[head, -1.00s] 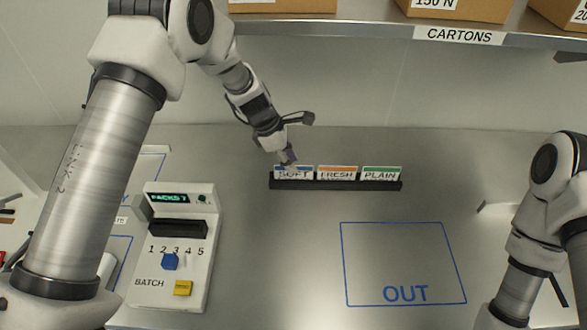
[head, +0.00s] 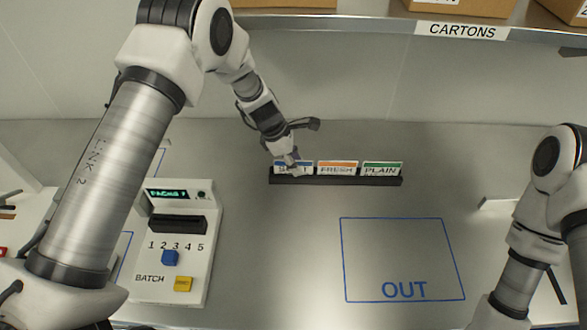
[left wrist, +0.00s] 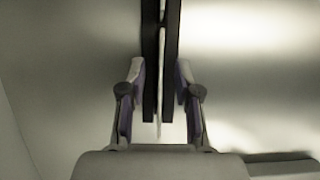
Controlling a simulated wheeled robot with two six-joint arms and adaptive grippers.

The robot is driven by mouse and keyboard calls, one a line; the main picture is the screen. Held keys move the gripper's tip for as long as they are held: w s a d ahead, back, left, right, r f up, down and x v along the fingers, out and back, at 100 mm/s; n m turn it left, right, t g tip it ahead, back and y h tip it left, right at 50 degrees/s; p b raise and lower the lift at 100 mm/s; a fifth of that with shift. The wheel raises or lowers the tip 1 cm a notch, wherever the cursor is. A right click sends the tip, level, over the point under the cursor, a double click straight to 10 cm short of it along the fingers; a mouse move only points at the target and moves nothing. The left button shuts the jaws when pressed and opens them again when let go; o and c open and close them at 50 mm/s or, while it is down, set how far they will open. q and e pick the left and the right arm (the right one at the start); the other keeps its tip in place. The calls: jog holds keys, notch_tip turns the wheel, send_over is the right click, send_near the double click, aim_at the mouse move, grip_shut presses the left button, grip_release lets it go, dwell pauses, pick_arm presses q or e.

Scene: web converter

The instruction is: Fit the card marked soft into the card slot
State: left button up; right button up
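The soft card (head: 281,170), white with a blue top band, stands at the left end of a dark rack (head: 350,181). My left gripper (head: 294,165) is at this card and hides part of its lettering. In the left wrist view the card (left wrist: 160,110) is a thin pale edge between the two fingers of my left gripper (left wrist: 159,72), with a gap on each side, so the gripper is open around it. The dark card slot (head: 178,225) is on the pale console (head: 215,260) at the left and looks empty. My right gripper is out of view.
The fresh card (head: 337,168) and plain card (head: 381,168) stand beside the soft card. A blue OUT outline (head: 403,219) marks bare table at front right. The console has a blue knob (head: 170,258) and yellow button (head: 183,284). A shelf (head: 380,27) with cartons hangs behind.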

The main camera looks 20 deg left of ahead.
pick_arm(q)
grip_shut()
jog(key=shift+r, duration=0.1)
jog(key=shift+r, duration=0.5)
jog(key=s+a+r+b, duration=0.2)
jog(key=s+b, duration=0.1)
jog(key=s, duration=0.4)
jog(key=s+a+r+b, duration=0.2)
jog(key=s+a, duration=0.1)
jog(key=s, duration=0.5)
jog(key=shift+s+r+b, duration=0.15)
jog(key=shift+b, duration=0.25)
